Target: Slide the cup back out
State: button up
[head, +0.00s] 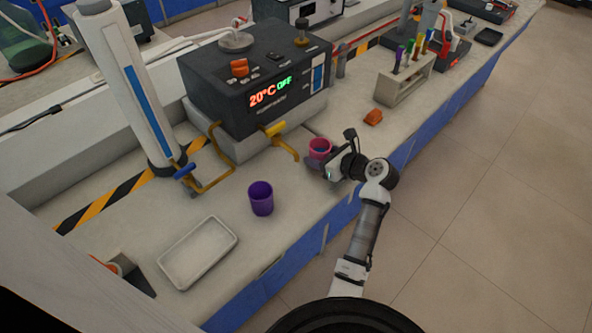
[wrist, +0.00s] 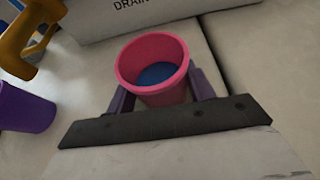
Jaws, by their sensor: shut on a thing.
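A pink cup (head: 320,147) stands on the bench just in front of the dark heater box. In the wrist view the pink cup (wrist: 153,68) is seen from above at a slant, with something blue at its bottom. My gripper (head: 322,161) is at the cup; in the wrist view my gripper (wrist: 160,97) has one purple finger on each side of the cup and is shut on it. The cup's lower front is hidden behind the gripper's dark bar.
A purple cup (head: 261,198) stands to the left, near a white tray (head: 198,254). The heater box (head: 255,78) reads 20°C OFF. A yellow spout (head: 281,140) juts out close left of the pink cup. An orange object (head: 373,117) and a tube rack (head: 404,82) are to the right.

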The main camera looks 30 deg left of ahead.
aim_at(329, 148)
jog(key=shift+w+d, duration=0.3)
jog(key=shift+w, duration=0.55)
jog(key=shift+w+d, duration=0.3)
jog(key=shift+w, duration=0.55)
jog(key=o, duration=0.8)
jog(key=shift+c, duration=0.2)
jog(key=shift+p+v, duration=1.4)
jog(key=shift+v, duration=0.2)
jog(key=shift+d+r, duration=0.15)
jog(key=shift+d, duration=0.1)
jog(key=shift+v, duration=2.7)
